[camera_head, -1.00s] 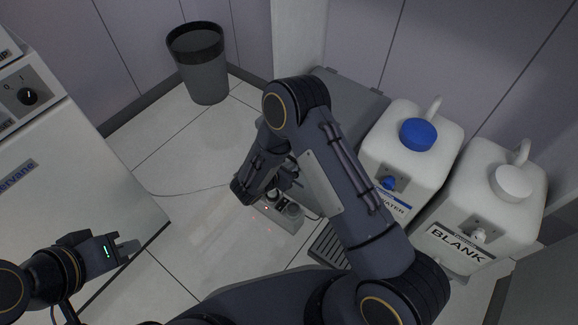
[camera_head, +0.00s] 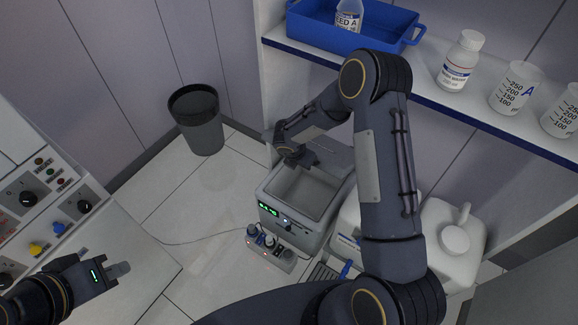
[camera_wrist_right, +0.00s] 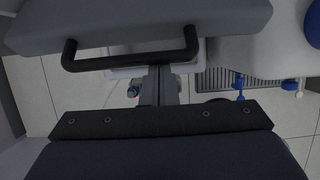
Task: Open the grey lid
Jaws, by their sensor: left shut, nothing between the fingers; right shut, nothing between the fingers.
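A grey box-shaped bath (camera_head: 317,230) with a green display stands on the floor, partly behind my right arm. Its open basin shows. The grey lid (camera_head: 338,156) stands raised at the back of the basin, partly hidden by my arm. In the right wrist view the lid (camera_wrist_right: 140,22) fills the top, with its black handle (camera_wrist_right: 130,61) across the middle. My right gripper (camera_head: 312,161) is shut and empty, close to the lid; its fingers (camera_wrist_right: 159,75) are at the handle, contact unclear. My left gripper (camera_head: 122,269) is shut and empty at lower left, far from the lid.
A power strip (camera_head: 270,250) lies in front of the bath. White canisters (camera_head: 450,250) stand to its right. A shelf (camera_head: 470,110) with a blue tray (camera_head: 335,32) and bottles is above. A bin (camera_head: 197,120) and a control cabinet (camera_head: 45,215) are left.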

